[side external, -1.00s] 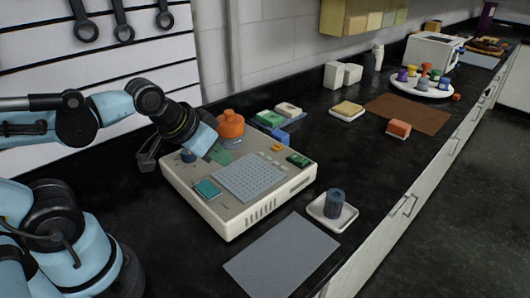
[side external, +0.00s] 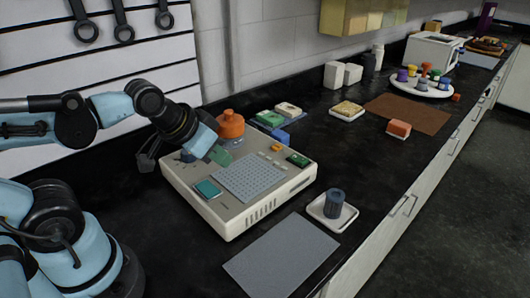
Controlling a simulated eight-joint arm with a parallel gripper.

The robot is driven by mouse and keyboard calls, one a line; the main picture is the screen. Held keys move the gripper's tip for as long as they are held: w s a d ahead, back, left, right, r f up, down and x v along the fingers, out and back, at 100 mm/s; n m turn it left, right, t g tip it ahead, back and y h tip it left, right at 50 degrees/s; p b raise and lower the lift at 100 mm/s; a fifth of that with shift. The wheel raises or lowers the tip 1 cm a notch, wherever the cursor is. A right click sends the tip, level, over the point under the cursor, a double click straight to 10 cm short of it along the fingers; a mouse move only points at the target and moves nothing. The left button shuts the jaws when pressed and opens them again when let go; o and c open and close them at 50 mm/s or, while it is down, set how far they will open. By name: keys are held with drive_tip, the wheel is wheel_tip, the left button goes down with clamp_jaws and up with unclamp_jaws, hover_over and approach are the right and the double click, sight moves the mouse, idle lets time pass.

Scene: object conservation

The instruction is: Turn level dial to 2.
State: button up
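A beige machine (side external: 240,215) with a grey perforated panel (side external: 248,182) on top stands on the black counter. A small dark blue knob (side external: 188,156), which may be the level dial, shows at its back left corner, partly hidden under my wrist. Its marks cannot be read. My gripper (side external: 170,160) is low over that corner, with a dark finger left of the knob. The other finger is hidden, so I cannot tell whether it is open or touches the knob.
An orange lidded pot (side external: 231,125) stands close right of my wrist. A blue-grey ribbed cylinder (side external: 335,201) sits on a white dish (side external: 325,222) right of the machine. A grey mat (side external: 282,255) lies bare in front. Coloured blocks (side external: 270,120) lie behind.

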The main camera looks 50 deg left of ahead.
sight(187, 152)
drive_tip(key=o, duration=0.7)
drive_tip(key=a+r+n+g+y, duration=0.1)
drive_tip(key=a+r+n, duration=0.1)
drive_tip(key=a+n, duration=0.2)
drive_tip(key=shift+s+a+g+y, duration=0.15)
drive_tip(key=shift+a+g+y, duration=0.25)
drive_tip(key=shift+a, duration=0.8)
drive_tip(key=o, duration=0.4)
drive_tip(key=a+n, duration=0.1)
drive_tip(key=a, duration=0.1)
drive_tip(key=s+a+r+n+g+y, duration=0.1)
drive_tip(key=a+n, duration=0.1)
drive_tip(key=s+a+r+n+g, duration=0.1)
drive_tip(key=a+n, duration=0.1)
drive_tip(key=shift+s+a+r, duration=0.1)
drive_tip(key=shift+a+r, duration=0.15)
drive_tip(key=shift+c, duration=0.2)
drive_tip(key=shift+x, duration=5.95)
drive_tip(key=shift+s+a, duration=0.1)
drive_tip(key=shift+a, duration=0.05)
drive_tip(key=c, duration=1)
